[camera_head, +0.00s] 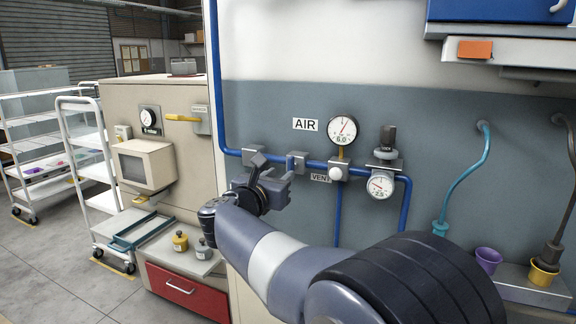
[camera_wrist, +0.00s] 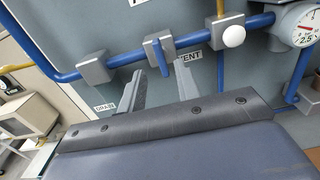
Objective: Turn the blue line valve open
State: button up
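The blue line valve is a grey block on the blue pipe with a short blue lever (camera_wrist: 161,57). In the wrist view the lever stands across the pipe, pointing down. In the head view the valve (camera_head: 298,161) is just right of my gripper, on the wall below the AIR sign. My gripper (camera_head: 273,172) is open and empty, close to the pipe. In the wrist view its two fingers (camera_wrist: 162,80) are apart, one on each side of the lever's lower end. I cannot tell whether either finger touches it.
The blue pipe (camera_head: 315,163) runs along the wall to a white knob (camera_head: 335,173) by the VENT label, a large gauge (camera_head: 342,129) and a smaller gauge (camera_head: 381,184). A grey block (camera_wrist: 95,68) clamps the pipe left of the valve. Cups (camera_head: 488,260) stand at lower right.

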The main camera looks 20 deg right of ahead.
aim_at(289, 167)
jog(key=p+x, duration=0.1)
jog(key=x, duration=0.4)
jog(key=shift+w+d, duration=0.3)
jog(key=shift+c, duration=0.3)
grip_shut()
